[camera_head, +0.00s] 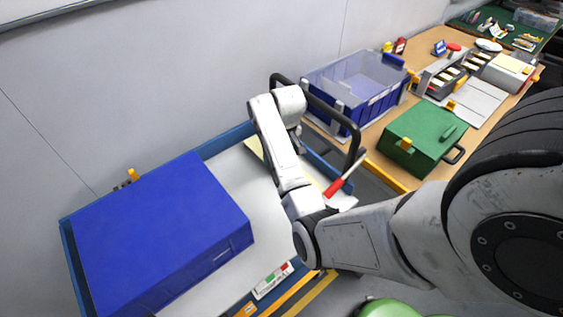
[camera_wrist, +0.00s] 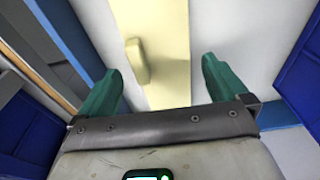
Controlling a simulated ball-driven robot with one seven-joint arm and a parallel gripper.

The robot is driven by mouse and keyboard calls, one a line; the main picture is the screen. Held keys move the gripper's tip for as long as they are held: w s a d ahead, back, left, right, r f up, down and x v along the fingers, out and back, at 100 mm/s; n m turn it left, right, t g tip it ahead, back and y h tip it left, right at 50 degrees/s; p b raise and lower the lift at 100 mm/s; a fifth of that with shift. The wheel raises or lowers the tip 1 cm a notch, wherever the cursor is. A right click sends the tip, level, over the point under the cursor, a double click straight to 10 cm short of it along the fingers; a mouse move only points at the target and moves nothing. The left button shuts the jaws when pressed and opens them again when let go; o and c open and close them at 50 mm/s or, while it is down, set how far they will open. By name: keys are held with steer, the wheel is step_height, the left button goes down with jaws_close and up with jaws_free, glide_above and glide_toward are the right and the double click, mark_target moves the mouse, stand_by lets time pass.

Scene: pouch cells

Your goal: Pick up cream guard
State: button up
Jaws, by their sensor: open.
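The cream guard (camera_wrist: 168,45) is a long pale yellow strip with a small raised grip (camera_wrist: 137,62) on it. It runs up the middle of the wrist view. My gripper (camera_wrist: 161,68) is open, with one green finger on each side of the strip and nothing held. The height gap between fingers and guard cannot be told. In the head view a pale strip of the guard (camera_head: 253,147) shows beside my forearm, on the white surface of the blue-edged cart. My arm hides much of it and the gripper's fingers there.
A large blue box (camera_head: 160,225) stands on the cart (camera_head: 70,260) to the left. A black tubular handle (camera_head: 357,140) and a red-handled tool (camera_head: 335,187) are close to the arm. A clear-and-blue bin (camera_head: 355,85) and green case (camera_head: 420,137) stand on the wooden bench.

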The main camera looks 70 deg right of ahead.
steer(key=shift+w+d+f+p, duration=0.1)
steer(key=shift+f+p, duration=0.1)
steer(key=shift+f, duration=1.2)
steer(key=shift+w+f+p, duration=0.1)
steer(key=shift+f+p, duration=0.05)
steer(key=shift+f, duration=1.2)
steer(key=c, duration=0.8)
steer(key=shift+r, duration=0.1)
